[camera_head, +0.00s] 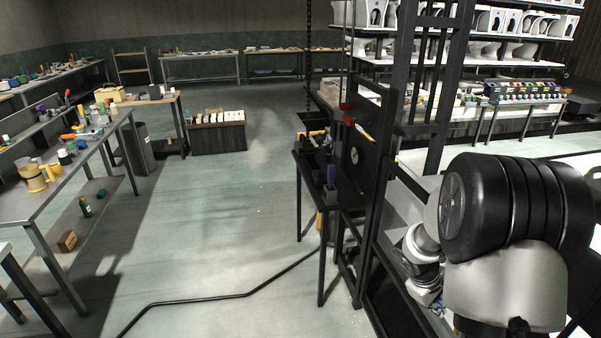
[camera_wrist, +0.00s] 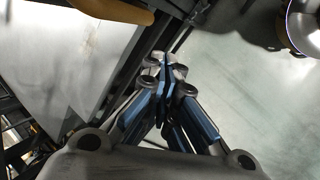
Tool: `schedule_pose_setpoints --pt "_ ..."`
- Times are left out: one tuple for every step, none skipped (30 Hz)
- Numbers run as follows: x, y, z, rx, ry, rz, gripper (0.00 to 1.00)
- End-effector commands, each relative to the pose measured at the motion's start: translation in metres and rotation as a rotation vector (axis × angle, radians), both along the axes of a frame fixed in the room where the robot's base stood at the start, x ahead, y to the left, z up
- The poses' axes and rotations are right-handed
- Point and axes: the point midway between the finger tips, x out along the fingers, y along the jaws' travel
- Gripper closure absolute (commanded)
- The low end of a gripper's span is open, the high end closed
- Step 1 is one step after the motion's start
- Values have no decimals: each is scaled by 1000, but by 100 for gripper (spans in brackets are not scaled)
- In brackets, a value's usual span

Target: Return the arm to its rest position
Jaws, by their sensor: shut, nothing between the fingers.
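My arm (camera_head: 505,225) shows at the right of the head view, folded close to my body, with dark round joint covers and grey links. My gripper (camera_wrist: 166,68) shows in the middle of the wrist view. Its blue-sided fingers meet at the tips and hold nothing. The gripper cannot be made out in the head view. In the wrist view, pale panels lie to the left of the fingers and pale floor to the right.
A dark metal frame (camera_head: 372,165) with a narrow bench (camera_head: 335,193) stands just left of my arm. A cluttered workbench (camera_head: 75,160) runs along the left. Shelves (camera_head: 500,65) of white ware stand at the back right. The middle floor (camera_head: 215,210) is open, with a dark cable (camera_head: 200,299) across it.

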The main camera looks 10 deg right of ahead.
Motion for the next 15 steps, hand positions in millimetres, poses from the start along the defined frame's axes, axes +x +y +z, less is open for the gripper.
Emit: schedule_pose_setpoints --pt "-3 14 31 2 -43 -29 100" --pt "-7 22 46 6 -63 -49 100" --pt "-12 33 64 16 -89 -76 100" --pt "-17 41 78 23 -109 -95 100" --pt "-23 50 90 33 -129 -114 100" --pt "-31 62 105 48 -153 -138 100" --pt "-37 71 117 61 -174 -155 100" --pt "-44 80 127 75 -192 -172 100" --pt "-54 92 140 95 -216 -193 100" --pt "-62 102 149 112 -235 -207 100" --pt "-70 111 157 130 -252 -222 100" --pt "-81 124 167 156 -274 -240 100" --pt "-89 133 174 178 -291 -252 100" --pt "-98 143 180 199 -306 -265 100" --pt "-110 156 187 231 -326 -279 100"
